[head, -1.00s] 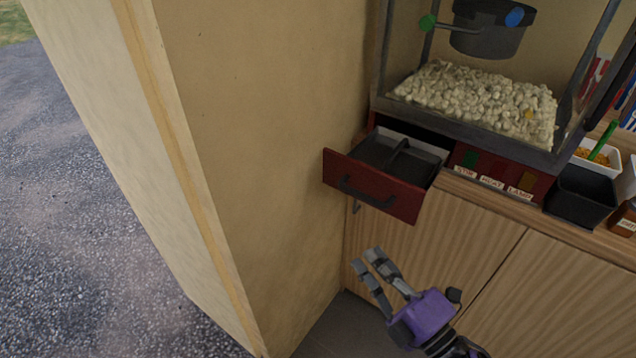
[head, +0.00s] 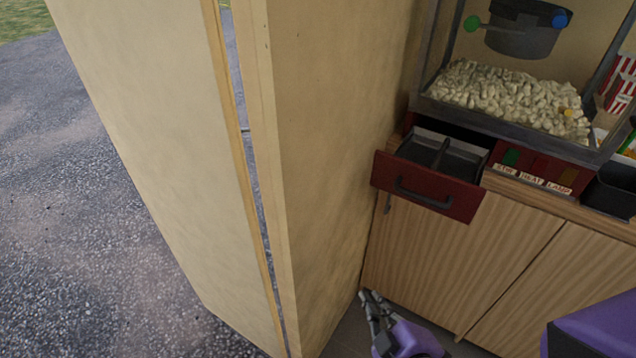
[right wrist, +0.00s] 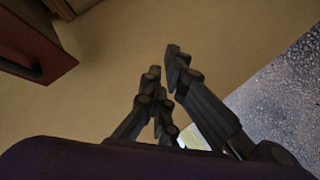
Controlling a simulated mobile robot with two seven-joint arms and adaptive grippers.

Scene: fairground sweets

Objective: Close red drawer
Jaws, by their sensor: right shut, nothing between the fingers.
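The red drawer (head: 425,187) sticks out open under the popcorn machine in the head view. It has a dark bar handle (head: 425,193) on its front and an empty dark grey inside with a divider. Part of its front shows at the upper left of the right wrist view (right wrist: 42,58). My right gripper (head: 369,299) is below the drawer and a little to its left, apart from it, near the cabinet's lower left corner. Its fingers (right wrist: 166,62) are shut and empty in the right wrist view. My left gripper is not in view.
The popcorn machine (head: 505,112) stands on the wooden counter above a cabinet (head: 455,240). A beige wall (head: 330,150) stands close to the left of the drawer. A black bin (head: 608,190) is at the right. The space before the drawer front is clear.

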